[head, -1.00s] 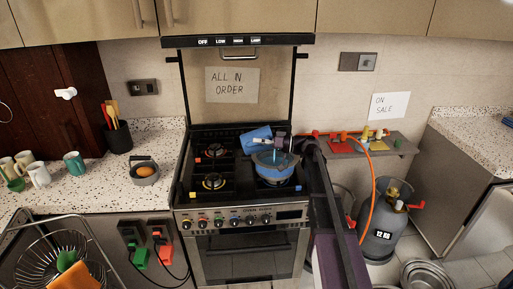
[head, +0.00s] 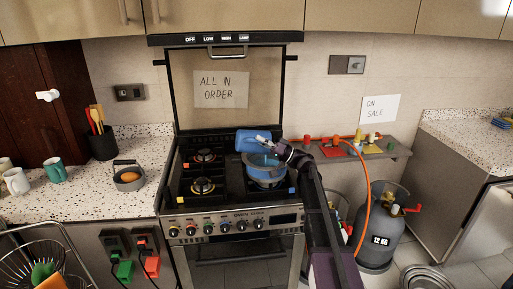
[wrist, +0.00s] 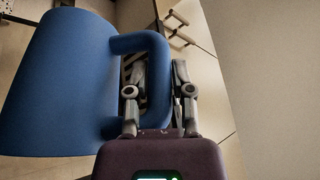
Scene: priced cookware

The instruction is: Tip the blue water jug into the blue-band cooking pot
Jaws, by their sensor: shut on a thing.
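The blue water jug (head: 252,140) is held above the pot, tipped onto its side. Its body (wrist: 55,80) fills the left of the wrist view, with its handle (wrist: 158,60) between my fingers. My gripper (wrist: 158,85) is shut on that handle. In the head view my gripper (head: 278,148) is to the right of the jug, above the pot's right side. The blue-band cooking pot (head: 266,180) stands on the front right burner. Blue shows inside its rim, partly behind the jug and gripper. The jug's mouth is not clear.
The other burners (head: 203,187) look empty. A shelf (head: 395,151) with small coloured items is on the right wall, and an orange hose runs down to a gas cylinder (head: 378,235).

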